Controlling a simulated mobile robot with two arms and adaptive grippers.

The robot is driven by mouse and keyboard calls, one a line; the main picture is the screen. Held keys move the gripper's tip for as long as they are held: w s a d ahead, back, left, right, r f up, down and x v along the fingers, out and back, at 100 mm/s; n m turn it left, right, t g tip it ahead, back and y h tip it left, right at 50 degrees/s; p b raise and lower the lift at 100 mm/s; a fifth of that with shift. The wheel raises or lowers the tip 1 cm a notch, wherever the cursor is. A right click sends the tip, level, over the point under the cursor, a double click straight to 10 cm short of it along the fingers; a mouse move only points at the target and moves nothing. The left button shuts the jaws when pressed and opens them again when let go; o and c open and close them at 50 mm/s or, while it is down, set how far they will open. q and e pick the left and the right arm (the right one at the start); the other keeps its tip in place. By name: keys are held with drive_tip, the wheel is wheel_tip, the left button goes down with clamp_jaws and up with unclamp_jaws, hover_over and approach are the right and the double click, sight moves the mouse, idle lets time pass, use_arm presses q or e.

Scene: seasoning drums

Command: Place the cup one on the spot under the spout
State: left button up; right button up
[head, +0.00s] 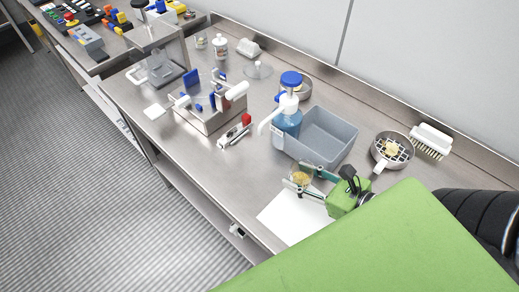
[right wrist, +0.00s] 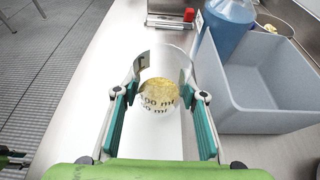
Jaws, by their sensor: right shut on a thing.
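Cup one (head: 301,175) is a clear measuring cup with dark volume markings and yellow grainy contents. My right gripper (head: 305,180) is shut on its sides and holds it roughly upright. In the right wrist view the cup (right wrist: 160,95) sits between the two green-padded fingers, over or on a white sheet (head: 285,217); I cannot tell whether it touches the sheet. A metal fixture (head: 210,118) with blue parts and a white handle stands farther left on the bench. I cannot clearly make out which part is the spout.
A grey bin (head: 325,140) and a blue pump bottle (head: 287,122) stand close behind the cup. A red-and-grey tool (head: 236,132) lies toward the fixture. A strainer pan (head: 392,150) and brush (head: 431,140) are at the right. Some bare bench lies between sheet and tool.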

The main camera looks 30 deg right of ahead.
drive_tip(key=p, duration=0.5)
hover_over(260, 162)
drive_tip(key=shift+f+b, duration=0.45)
drive_tip(key=shift+f, duration=1.35)
drive_tip(key=shift+f, duration=0.1)
drive_tip(key=o, duration=1.1)
drive_tip(key=shift+c, duration=0.2)
drive_tip(key=shift+r, duration=0.2)
drive_tip(key=b+v, duration=0.1)
drive_tip(key=v, duration=1)
drive_tip(key=shift+f+b, duration=0.2)
drive_tip(key=shift+b, duration=0.15)
drive_tip(key=shift+s+d+r, duration=0.15)
drive_tip(key=shift+s+r, duration=0.2)
drive_tip(key=shift+s, duration=0.15)
